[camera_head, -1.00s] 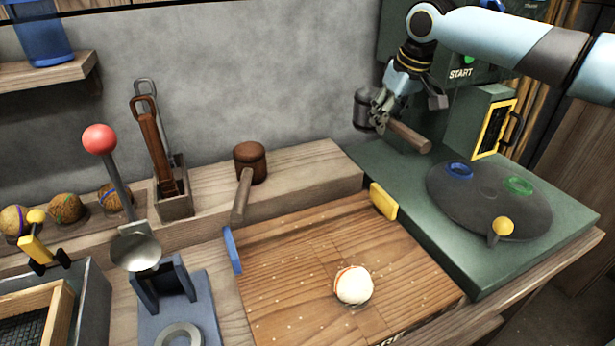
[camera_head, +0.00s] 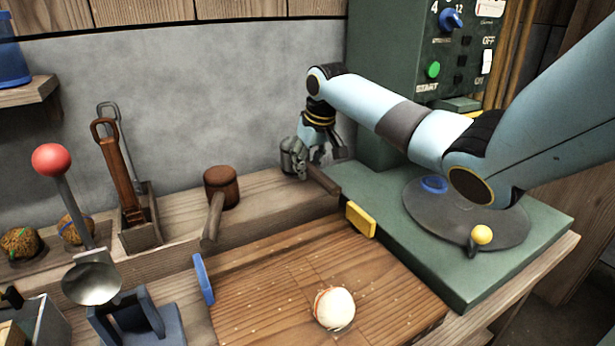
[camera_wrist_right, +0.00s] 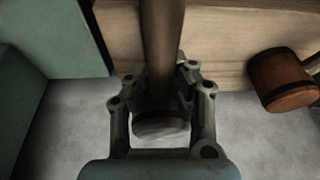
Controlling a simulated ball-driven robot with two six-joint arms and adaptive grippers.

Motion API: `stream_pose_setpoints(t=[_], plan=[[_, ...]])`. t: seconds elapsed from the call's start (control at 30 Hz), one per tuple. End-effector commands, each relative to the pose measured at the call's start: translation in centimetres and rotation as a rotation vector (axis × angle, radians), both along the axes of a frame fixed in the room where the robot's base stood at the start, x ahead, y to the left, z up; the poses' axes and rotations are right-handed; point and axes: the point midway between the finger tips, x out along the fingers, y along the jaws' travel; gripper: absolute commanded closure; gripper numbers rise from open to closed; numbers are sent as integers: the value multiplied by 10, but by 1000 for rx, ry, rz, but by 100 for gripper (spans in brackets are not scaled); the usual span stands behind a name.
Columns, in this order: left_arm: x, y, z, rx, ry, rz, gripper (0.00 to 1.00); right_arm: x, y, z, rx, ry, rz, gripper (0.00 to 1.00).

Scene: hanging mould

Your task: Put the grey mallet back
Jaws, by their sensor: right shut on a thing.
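The grey mallet (camera_head: 291,158) has a dark grey head and a brown wooden handle. My right gripper (camera_head: 318,160) is shut on it near the head, above or at the right end of the raised wooden ledge (camera_head: 285,207). In the right wrist view, the mallet's handle (camera_wrist_right: 161,45) runs up between the fingers of my right gripper (camera_wrist_right: 160,100). I cannot tell whether the mallet touches the ledge. A brown wooden mallet (camera_head: 221,187) rests on the ledge to the left and also shows in the right wrist view (camera_wrist_right: 283,80). My left gripper is not in view.
The green machine base (camera_head: 480,270) with its dark turntable (camera_head: 420,205) stands right of the gripper. A wooden board (camera_head: 270,300) with a white ball (camera_head: 334,308) lies in front. A tool holder (camera_head: 139,235) stands left. The ledge between the mallets is clear.

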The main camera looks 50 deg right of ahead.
Motion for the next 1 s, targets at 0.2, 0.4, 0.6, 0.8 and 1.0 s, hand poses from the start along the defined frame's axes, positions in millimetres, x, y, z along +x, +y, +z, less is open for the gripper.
stream_pose_setpoints(t=[0.2,0.4,0.6,0.8,1.0], plan=[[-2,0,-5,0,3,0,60,0,0,-27,-1,-1,1,100],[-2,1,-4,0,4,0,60,0,0,-27,-1,-1,1,100],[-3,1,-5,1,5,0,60,-1,0,-29,1,2,0,62],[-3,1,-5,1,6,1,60,-1,0,-29,0,1,0,55],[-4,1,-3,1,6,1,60,-1,0,-23,-1,-1,1,55]])
